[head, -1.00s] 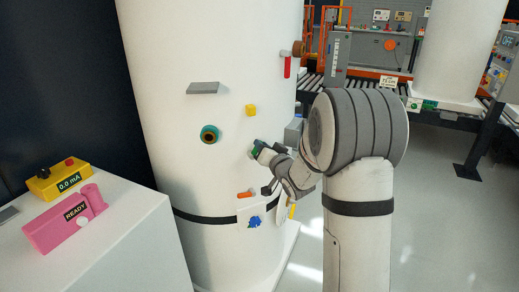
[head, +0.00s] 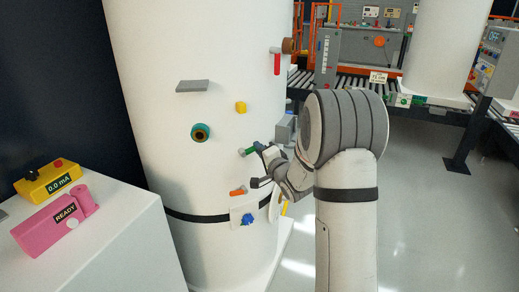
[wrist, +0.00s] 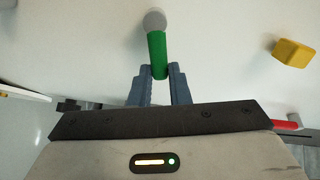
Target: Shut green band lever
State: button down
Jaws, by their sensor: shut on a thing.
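The green lever (wrist: 157,55) stands out from the white tank with a grey round end (wrist: 154,21). In the head view the lever (head: 250,151) points right and slightly up from the tank wall, below the yellow block. My gripper (wrist: 158,77) is shut on the lever's near end, with one finger on each side. In the head view my gripper (head: 262,147) is at the lever's right end, and its fingers partly cover it.
On the tank (head: 215,55) are a yellow block (head: 240,107), a teal ring (head: 201,132), a grey plate (head: 193,86), a red lever (head: 277,64) and an orange handle (head: 238,191). A bench (head: 100,235) with pink and yellow boxes stands left. Floor is clear at right.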

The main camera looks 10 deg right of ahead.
jog(key=shift+f, duration=0.1)
dwell(0.3)
jog(key=c, duration=1.4)
grip_release()
jog(key=shift+o, duration=0.2)
jog(key=v, duration=0.7)
jog(key=shift+s, duration=0.4)
jog(key=shift+d, duration=0.1)
